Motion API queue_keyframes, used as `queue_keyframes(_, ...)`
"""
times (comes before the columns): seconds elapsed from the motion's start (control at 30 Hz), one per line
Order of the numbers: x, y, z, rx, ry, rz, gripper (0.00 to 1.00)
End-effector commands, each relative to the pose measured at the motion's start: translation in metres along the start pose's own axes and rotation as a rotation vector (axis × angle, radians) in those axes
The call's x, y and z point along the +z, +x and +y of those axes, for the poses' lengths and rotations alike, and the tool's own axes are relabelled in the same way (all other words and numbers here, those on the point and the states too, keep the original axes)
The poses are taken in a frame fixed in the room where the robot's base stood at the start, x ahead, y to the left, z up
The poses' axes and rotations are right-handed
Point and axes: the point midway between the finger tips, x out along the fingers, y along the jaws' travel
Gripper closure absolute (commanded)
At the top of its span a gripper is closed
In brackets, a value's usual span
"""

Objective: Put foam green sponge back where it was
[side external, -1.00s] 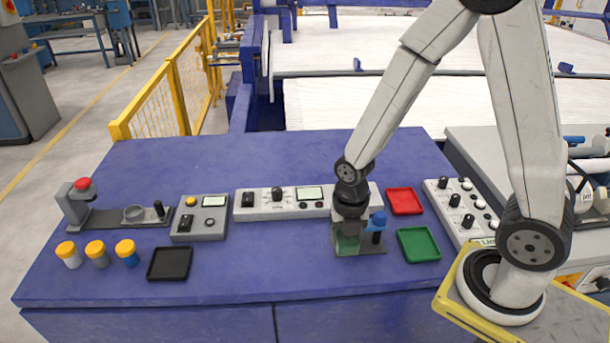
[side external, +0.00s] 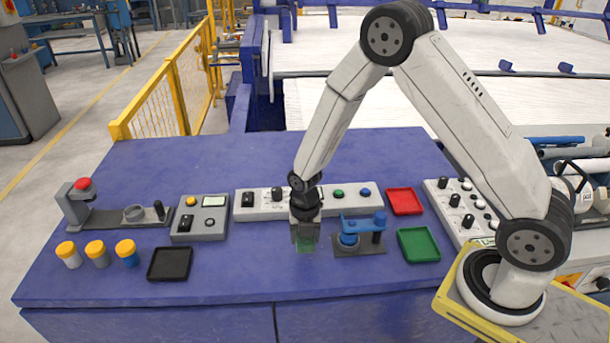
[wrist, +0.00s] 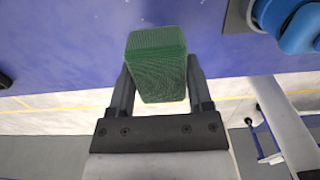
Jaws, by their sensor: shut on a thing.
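The green foam sponge (wrist: 158,62) is between the two fingers of my gripper (wrist: 158,85) in the wrist view, which are shut on it. In the side view my gripper (side external: 305,236) points down over the blue table, and the sponge (side external: 307,243) shows at its fingertips, partly hidden by them. I cannot tell whether the sponge touches the table. A blue fixture (side external: 349,231) on a dark base plate stands just to the right of my gripper. A green tray (side external: 418,245) and a red tray (side external: 404,201) lie farther right and look empty.
A long control panel (side external: 262,203) lies behind my gripper. A black tray (side external: 170,264), several yellow-capped jars (side external: 97,253) and a grey button box (side external: 201,218) stand to the left. The table (side external: 235,272) is clear between the black tray and my gripper.

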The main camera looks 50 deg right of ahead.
Motion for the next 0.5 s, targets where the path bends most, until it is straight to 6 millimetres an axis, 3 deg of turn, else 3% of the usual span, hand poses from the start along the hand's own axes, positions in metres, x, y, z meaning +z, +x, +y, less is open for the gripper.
queue_keyframes(0.5,0.0075,0.0131,0.0078,0.0,0.0,0.0,0.9)
